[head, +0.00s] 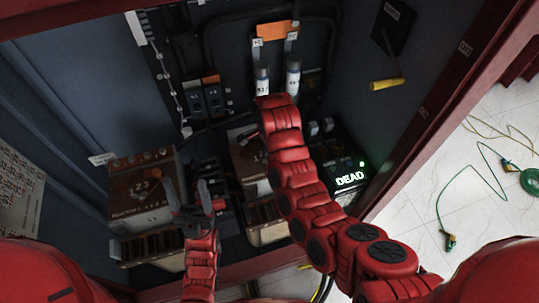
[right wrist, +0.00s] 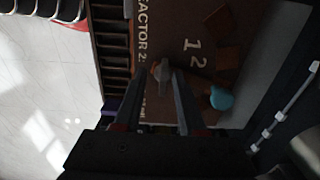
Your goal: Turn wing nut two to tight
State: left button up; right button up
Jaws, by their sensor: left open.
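In the right wrist view, a small grey wing nut (right wrist: 160,70) stands on the brown panel (right wrist: 172,25) marked REACTOR 2, near the printed numbers 1 and 2. My right gripper (right wrist: 165,75) has its two fingers apart, with the nut at their tips; I cannot tell whether they touch it. In the head view the right arm covers part of the Reactor 2 box (head: 247,160) and its gripper cannot be made out. My left gripper (head: 203,195) is open and empty in front of the Reactor 1 box (head: 145,185).
A teal knob (right wrist: 221,98) sits on the Reactor 2 panel. Two bushings (head: 262,78) rise at the back. A lit DEAD display (head: 350,179) stands on the right. The cabinet frame (head: 430,105) bounds the right side; cables (head: 490,175) lie on the tiled floor outside.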

jog(key=shift+w+r, duration=0.1)
jog(key=shift+w, duration=0.05)
jog(key=shift+r+p, duration=0.35)
jog(key=shift+p, duration=0.05)
notch_tip(320, 180, up, 6)
jog(key=p, duration=0.4)
jog(key=shift+r, duration=0.2)
notch_tip(320, 180, up, 10)
jog(key=p, duration=0.2)
